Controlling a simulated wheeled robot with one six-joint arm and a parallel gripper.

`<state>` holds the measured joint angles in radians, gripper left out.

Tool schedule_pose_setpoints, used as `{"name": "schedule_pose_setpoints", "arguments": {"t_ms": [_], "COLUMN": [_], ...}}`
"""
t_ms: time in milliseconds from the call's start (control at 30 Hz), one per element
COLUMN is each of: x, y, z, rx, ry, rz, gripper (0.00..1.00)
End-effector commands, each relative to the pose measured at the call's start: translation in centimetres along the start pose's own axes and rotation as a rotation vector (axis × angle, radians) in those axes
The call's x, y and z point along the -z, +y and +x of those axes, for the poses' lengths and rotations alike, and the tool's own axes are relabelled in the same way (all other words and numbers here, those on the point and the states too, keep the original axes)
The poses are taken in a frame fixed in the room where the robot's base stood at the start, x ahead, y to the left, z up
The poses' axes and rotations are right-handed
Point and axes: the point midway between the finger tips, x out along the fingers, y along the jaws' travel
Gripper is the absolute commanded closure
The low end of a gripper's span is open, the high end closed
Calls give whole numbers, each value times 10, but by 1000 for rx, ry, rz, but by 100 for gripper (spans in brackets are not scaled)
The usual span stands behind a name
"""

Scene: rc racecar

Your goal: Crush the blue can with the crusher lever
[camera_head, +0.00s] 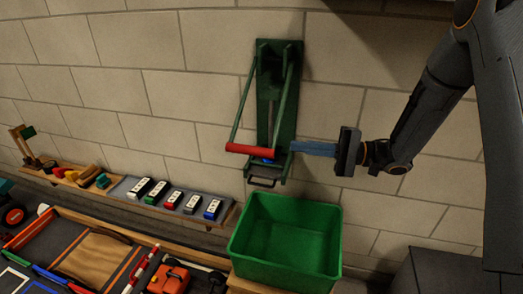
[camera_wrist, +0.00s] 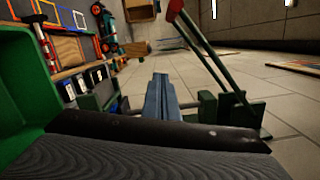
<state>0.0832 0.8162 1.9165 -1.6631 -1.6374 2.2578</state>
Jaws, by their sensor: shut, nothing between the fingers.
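The green can crusher (camera_head: 283,110) is mounted on the block wall. Its lever has two green arms running down to a red handle (camera_head: 250,149), which is low, in front of the crusher's lower part. A small patch of blue (camera_head: 268,161) shows just below the handle; it may be the blue can, mostly hidden. My gripper (camera_head: 293,147) is shut and empty, its blue fingers pointing left at the crusher's lower right side. I cannot tell whether they touch it. In the wrist view, the shut fingers (camera_wrist: 159,80) point ahead, with the lever handle (camera_wrist: 175,10) at upper right.
A green bin (camera_head: 240,245) stands below the crusher and shows at left in the wrist view (camera_wrist: 12,115). A shelf with several small labelled blocks (camera_head: 172,199) runs along the wall at left. A cluttered bench lies at lower left. The wall right of the crusher is bare.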

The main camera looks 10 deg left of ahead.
Motion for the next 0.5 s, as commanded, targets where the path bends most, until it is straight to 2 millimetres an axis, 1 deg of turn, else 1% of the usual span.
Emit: {"name": "schedule_pose_setpoints", "arguments": {"t_ms": [33, 100, 167, 267, 367, 500], "x": [-8, -17, -21, -25, -27, -31], "y": [3, 4, 5, 4, 3, 2], "z": [0, -1, 0, 7, 20, 47], "rx": [13, 23, 27, 29, 29, 28], "ry": [-52, -103, -129, -142, -143, -142], "rz": [48, 98, 122, 134, 134, 134], "gripper": [100, 100, 100, 100, 100, 100]}}
